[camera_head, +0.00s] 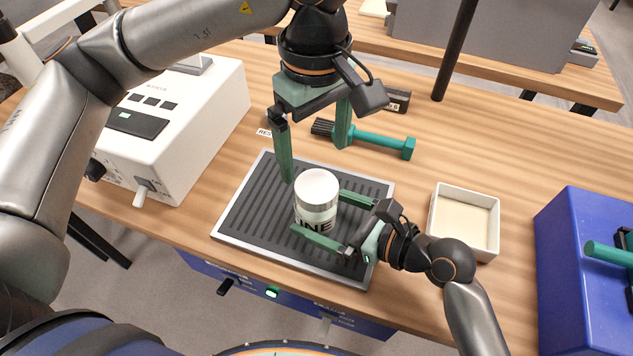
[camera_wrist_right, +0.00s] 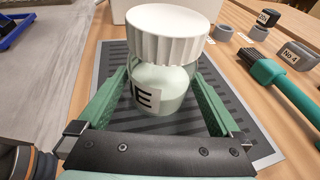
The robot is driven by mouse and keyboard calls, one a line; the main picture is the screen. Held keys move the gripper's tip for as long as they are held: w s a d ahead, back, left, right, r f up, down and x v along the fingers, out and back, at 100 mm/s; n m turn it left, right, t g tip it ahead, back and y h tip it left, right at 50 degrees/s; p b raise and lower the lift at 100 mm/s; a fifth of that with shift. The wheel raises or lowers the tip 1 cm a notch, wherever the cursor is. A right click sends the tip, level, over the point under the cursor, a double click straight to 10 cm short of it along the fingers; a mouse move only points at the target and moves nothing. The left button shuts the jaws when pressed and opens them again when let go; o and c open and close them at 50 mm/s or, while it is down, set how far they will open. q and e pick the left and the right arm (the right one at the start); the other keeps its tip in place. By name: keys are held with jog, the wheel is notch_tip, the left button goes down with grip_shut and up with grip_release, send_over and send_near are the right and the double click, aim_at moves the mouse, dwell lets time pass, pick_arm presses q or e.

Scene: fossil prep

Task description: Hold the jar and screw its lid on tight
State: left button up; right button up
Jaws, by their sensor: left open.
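The jar (camera_head: 316,216) stands upright on the ribbed mat, its label partly showing. A white ribbed lid (camera_head: 317,185) sits on top of the jar; how tightly it is seated I cannot tell. In the right wrist view the jar (camera_wrist_right: 165,92) is below the wide lid (camera_wrist_right: 169,38). My right gripper (camera_head: 318,211) has one finger on each side of the jar's body, below the lid, and appears shut on it. My left gripper (camera_head: 315,164) is open and empty, pointing down above and behind the lid, apart from it.
The dark mat (camera_head: 245,222) has a metal rim. A green-handled brush (camera_head: 375,138) and a dark block (camera_head: 398,101) lie behind the mat.

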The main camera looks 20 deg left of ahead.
jog(key=v, duration=1.2)
jog(key=shift+s, duration=0.15)
